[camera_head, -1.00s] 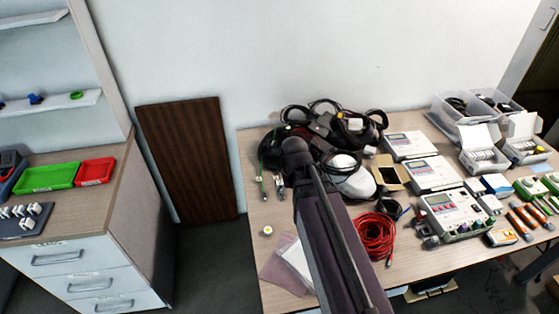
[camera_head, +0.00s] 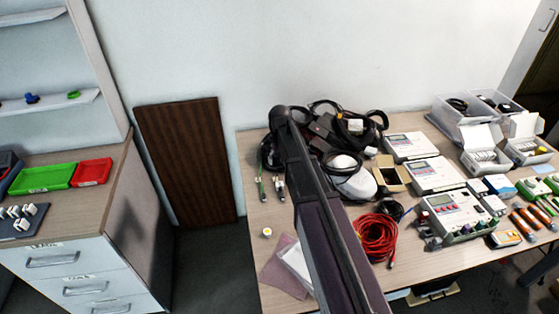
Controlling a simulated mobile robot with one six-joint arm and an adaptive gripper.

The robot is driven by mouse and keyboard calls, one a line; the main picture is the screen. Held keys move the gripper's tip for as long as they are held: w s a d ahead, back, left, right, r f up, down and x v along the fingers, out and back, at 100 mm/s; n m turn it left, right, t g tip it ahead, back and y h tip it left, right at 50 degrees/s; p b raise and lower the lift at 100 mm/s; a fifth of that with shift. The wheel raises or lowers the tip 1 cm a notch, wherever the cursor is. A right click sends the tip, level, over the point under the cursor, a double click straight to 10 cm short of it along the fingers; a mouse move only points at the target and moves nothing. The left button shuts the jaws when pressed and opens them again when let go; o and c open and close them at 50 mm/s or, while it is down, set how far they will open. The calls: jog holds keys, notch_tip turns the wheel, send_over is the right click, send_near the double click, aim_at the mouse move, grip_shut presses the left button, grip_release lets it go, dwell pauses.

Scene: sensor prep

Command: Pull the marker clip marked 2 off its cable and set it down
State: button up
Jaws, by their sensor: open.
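No gripper shows in this view; only my dark arm link (camera_head: 325,215) reaches up across the middle of the picture. A grey block with several small white pieces (camera_head: 20,217) stands on the cabinet top at the far left. The pieces are too small to read, and I cannot tell whether any is a marker clip or bears a 2. On the table, a green cable end (camera_head: 260,190) and a light connector end (camera_head: 280,187) lie left of my arm. No clip marked 2 can be made out on any cable.
A green tray (camera_head: 43,180) and a red tray (camera_head: 92,172) lie on the cabinet. The table holds black cables (camera_head: 350,125), a red cable coil (camera_head: 376,238), white instruments (camera_head: 452,210) and clear bins (camera_head: 465,120). A gap separates cabinet and table.

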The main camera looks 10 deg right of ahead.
aim_at(280, 185)
jog(key=shift+f, duration=0.1)
notch_tip(280, 185, down, 14)
jog(key=b, duration=1.3)
jog(key=shift+r+b, duration=0.2)
jog(key=shift+b, duration=0.2)
grip_shut()
dwell(0.5)
